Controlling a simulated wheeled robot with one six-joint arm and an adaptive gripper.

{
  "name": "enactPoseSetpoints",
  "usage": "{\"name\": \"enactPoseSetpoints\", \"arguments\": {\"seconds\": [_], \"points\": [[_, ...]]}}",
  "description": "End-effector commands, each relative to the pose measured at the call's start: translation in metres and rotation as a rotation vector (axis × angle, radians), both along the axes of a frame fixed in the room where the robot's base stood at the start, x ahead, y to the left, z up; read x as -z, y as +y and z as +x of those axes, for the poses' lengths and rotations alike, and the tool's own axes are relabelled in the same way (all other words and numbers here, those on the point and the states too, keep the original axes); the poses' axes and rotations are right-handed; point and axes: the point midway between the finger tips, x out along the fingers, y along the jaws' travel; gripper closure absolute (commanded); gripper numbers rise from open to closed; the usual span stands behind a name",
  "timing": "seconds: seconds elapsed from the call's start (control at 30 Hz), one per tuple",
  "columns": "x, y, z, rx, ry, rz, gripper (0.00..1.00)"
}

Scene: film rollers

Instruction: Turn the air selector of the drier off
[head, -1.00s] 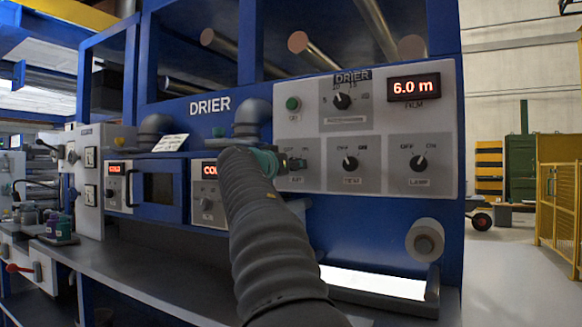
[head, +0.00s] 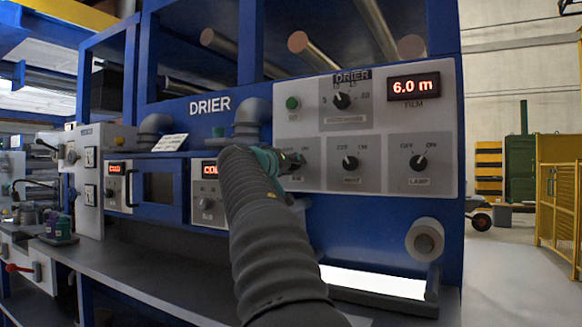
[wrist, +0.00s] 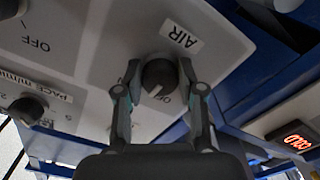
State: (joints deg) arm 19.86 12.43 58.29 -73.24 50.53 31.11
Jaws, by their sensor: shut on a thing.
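The drier's air selector (wrist: 159,77) is a round dark knob with a white pointer line, on a pale panel beside an "AIR" label (wrist: 181,40). In the wrist view its pointer is toward the bottom of the picture, close to partly hidden "OFF" lettering (wrist: 166,98). My gripper (wrist: 159,68) is shut on this knob, one finger on each side. In the head view my gripper (head: 288,161) is at the lower left of the drier's control panel (head: 310,118) and hides most of the knob.
A heat knob (head: 350,162) and a lamp knob (head: 420,163) sit to the right. A pace knob (head: 342,100), a green button (head: 292,103) and a red film display (head: 414,87) are above. A grey pipe elbow (head: 253,112) stands close left. A roller (head: 425,241) juts out below.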

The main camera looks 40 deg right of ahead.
Motion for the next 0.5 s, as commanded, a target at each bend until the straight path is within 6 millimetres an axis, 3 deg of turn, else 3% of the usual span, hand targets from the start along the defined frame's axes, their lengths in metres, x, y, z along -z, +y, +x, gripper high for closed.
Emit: {"name": "enactPoseSetpoints", "arguments": {"seconds": [0.5], "points": [[-0.0017,-0.0008,-0.0017,0.001,0.408,-0.170,0.96]]}}
